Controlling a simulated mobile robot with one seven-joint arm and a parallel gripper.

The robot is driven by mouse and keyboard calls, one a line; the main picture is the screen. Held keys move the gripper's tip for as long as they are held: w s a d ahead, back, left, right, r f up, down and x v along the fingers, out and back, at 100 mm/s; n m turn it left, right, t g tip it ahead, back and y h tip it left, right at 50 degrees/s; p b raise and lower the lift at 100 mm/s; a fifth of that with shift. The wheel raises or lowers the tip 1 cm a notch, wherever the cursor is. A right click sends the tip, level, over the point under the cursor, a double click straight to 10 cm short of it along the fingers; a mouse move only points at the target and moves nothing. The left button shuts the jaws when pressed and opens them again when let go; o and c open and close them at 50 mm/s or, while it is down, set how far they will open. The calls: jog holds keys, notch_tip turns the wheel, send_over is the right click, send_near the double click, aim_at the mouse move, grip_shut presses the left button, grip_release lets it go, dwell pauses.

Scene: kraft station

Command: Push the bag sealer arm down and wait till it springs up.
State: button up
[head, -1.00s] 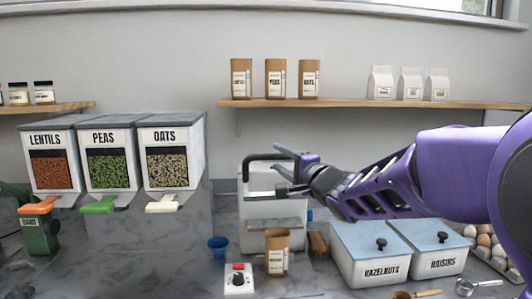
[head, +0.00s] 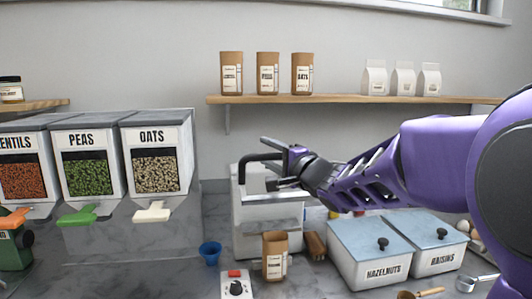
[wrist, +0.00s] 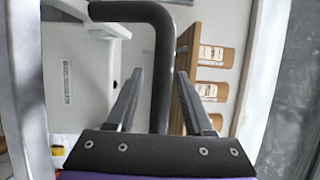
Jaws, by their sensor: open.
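The bag sealer (head: 268,222) is a white machine on the counter, right of the dispensers. Its dark bent arm handle (head: 250,160) is raised at the top; the handle also shows in the wrist view (wrist: 164,60). My gripper (head: 268,163) is at the handle, reaching in from the right. In the wrist view my gripper (wrist: 160,85) is open, with the handle bar running between its two fingers and a gap visible on each side. A brown paper bag (head: 275,257) stands upright in front of the sealer.
A small white control box with a dial (head: 236,285) and a blue cup (head: 210,252) are front left of the sealer. Hazelnut (head: 370,252) and raisin (head: 432,243) bins stand to the right. A shelf (head: 350,100) with bags is above and behind.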

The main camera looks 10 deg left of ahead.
dwell(0.3)
grip_shut()
dwell(1.3)
